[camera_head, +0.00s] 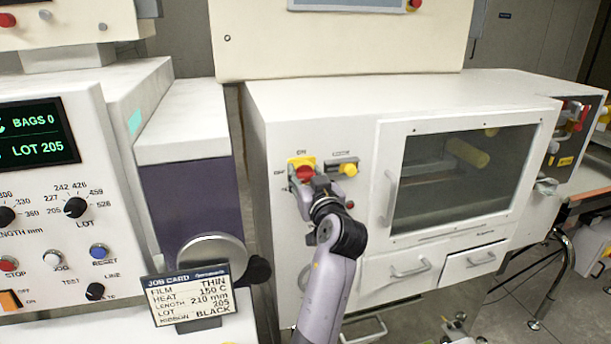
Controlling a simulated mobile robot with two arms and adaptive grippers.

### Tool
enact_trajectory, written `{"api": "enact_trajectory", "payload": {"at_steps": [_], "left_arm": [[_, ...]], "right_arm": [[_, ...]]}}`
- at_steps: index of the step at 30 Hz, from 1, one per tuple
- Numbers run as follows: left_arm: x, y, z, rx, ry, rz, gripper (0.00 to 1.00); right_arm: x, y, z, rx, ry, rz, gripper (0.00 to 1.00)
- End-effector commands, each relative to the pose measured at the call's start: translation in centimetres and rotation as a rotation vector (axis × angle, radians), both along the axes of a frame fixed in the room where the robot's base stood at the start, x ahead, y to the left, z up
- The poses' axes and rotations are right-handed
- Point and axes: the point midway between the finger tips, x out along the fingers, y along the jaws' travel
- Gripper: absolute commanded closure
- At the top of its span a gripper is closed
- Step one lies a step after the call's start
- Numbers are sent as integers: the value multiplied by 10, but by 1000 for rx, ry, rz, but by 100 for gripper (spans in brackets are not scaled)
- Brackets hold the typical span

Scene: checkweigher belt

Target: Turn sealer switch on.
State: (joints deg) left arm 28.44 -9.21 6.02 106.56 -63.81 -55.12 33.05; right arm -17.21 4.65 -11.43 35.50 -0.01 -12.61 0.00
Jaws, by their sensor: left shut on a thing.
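The sealer switch (305,172) is a red knob on a yellow plate, high on the left of the white machine's front (275,130). Small lettering stands above it and to its left. My left gripper (308,186) reaches up from below and is shut on the red switch. The gripper's fingers hide the lower part of the knob, so its exact angle is hard to tell. My right gripper is not in view.
A yellow knob (348,169) sits just right of the switch. A windowed door (462,175) with a handle and drawers below (410,270) fill the machine's right side. At left stand a control panel (50,230) and a job card (187,296).

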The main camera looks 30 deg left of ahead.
Motion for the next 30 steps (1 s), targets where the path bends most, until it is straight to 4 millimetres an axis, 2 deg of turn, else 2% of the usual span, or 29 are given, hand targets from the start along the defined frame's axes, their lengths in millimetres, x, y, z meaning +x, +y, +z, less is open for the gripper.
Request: {"api": "enact_trajectory", "payload": {"at_steps": [14,30], "left_arm": [[0,0,2,59,66,-1,90],[2,-2,3,364,422,-1,90]], "right_arm": [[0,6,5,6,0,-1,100],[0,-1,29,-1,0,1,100]]}}
